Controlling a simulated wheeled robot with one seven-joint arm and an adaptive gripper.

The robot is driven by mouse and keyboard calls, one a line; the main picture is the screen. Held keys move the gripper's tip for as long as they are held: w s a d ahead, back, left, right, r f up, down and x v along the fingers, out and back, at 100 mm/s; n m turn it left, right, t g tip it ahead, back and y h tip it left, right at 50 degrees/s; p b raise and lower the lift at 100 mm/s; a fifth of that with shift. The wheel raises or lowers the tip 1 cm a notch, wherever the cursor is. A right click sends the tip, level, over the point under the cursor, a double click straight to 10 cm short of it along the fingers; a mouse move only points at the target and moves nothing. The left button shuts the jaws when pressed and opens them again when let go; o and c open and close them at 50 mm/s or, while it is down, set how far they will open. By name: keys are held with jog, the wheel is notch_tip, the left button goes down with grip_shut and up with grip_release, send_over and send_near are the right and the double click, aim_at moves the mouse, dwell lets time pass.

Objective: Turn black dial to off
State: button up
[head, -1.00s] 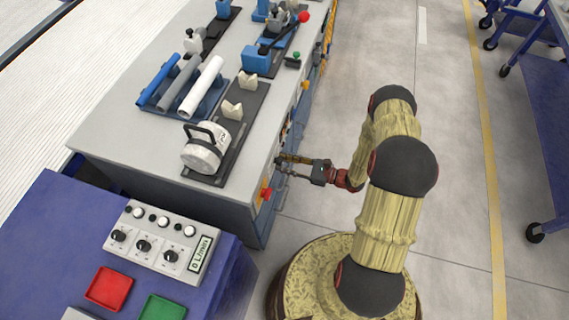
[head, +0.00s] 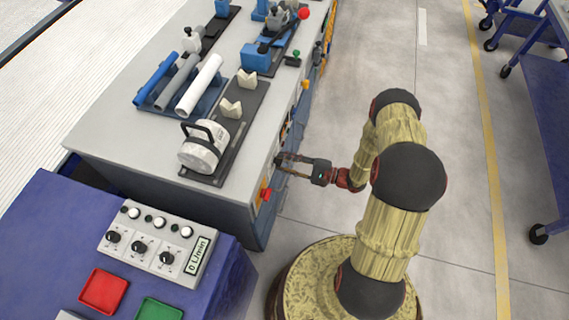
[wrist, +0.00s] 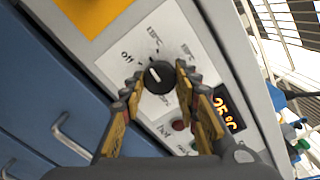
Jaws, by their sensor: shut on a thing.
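The black dial (wrist: 159,77) sits on a white panel in the wrist view, with a white mark on its face. The word "off" is printed to its upper left, and temperature labels stand around it. The mark points roughly up and left, but I cannot tell exactly which label it meets. My gripper (wrist: 160,78) has one finger on each side of the dial and is shut on it. In the head view my gripper (head: 279,166) is at the grey bench's side face, where the dial is too small to make out.
An orange display (wrist: 228,108) reading about 25 °C and a dark red button (wrist: 180,125) lie close beside the dial. A red knob (head: 265,194) sticks out of the bench side near my gripper. A separate control box (head: 158,243) has several black dials.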

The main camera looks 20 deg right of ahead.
jog(key=n+b, duration=0.2)
jog(key=n, duration=0.4)
jog(key=shift+n, duration=0.3)
dwell(0.5)
jog(key=o, duration=1)
jog(key=shift+o, duration=0.7)
jog(key=shift+d, duration=0.1)
jog(key=v, duration=1.2)
